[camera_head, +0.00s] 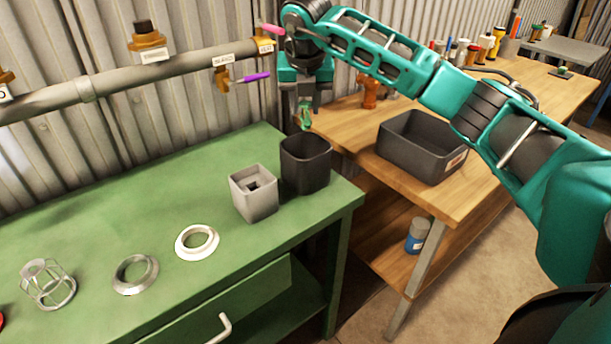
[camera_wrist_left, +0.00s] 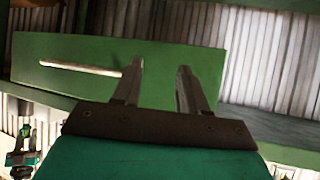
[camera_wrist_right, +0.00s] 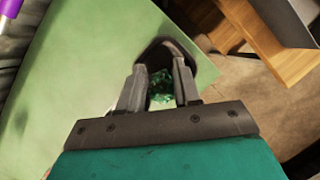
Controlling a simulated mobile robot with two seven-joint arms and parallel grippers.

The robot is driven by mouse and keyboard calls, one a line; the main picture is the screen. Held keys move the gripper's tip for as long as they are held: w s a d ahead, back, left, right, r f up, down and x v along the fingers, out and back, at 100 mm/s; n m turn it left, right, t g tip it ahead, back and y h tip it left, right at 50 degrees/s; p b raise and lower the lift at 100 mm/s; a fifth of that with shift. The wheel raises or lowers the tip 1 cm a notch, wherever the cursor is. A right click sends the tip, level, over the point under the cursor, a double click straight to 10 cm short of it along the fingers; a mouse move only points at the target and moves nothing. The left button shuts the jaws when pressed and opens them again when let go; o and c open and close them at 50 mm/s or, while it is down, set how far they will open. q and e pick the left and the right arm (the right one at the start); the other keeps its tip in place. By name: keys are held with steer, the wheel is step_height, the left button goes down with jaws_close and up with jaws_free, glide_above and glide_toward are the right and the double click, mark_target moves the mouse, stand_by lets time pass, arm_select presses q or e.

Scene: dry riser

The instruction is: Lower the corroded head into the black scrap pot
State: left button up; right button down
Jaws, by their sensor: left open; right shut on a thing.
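The corroded head (camera_head: 304,120) is a small green, mottled piece held by my right gripper (camera_head: 305,108). The gripper points down and is shut on it just above the far rim of the black scrap pot (camera_head: 306,177). The pot stands upright on the green bench near its right end. In the right wrist view the green head (camera_wrist_right: 160,88) shows between the fingers (camera_wrist_right: 157,72), with the pot's dark rim (camera_wrist_right: 178,44) beyond them. My left gripper (camera_wrist_left: 160,66) is open and empty, facing a green panel with a pale bar handle.
A grey square holder (camera_head: 254,200) stands close to the pot's left. A white ring (camera_head: 182,249), a metal ring (camera_head: 119,284) and a wire cage (camera_head: 47,295) lie farther left on the bench (camera_head: 120,205). A black bin (camera_head: 405,160) sits on the wooden table to the right. A pipe with valves runs behind.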

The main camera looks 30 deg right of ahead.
stand_by(0.4)
steer(key=shift+w+d, duration=0.2)
steer(key=shift+w, duration=0.1)
stand_by(0.4)
steer(key=b, duration=0.5)
glide_toward(305, 156)
steer(key=shift+s+a+f, duration=0.25)
steer(key=shift+s+f, duration=0.25)
steer(key=shift+f, duration=0.15)
stand_by(0.5)
steer(key=shift+f+b, duration=1.55)
steer(key=shift+f, duration=0.75)
stand_by(1.2)
steer(key=c, duration=0.7)
jaws_free()
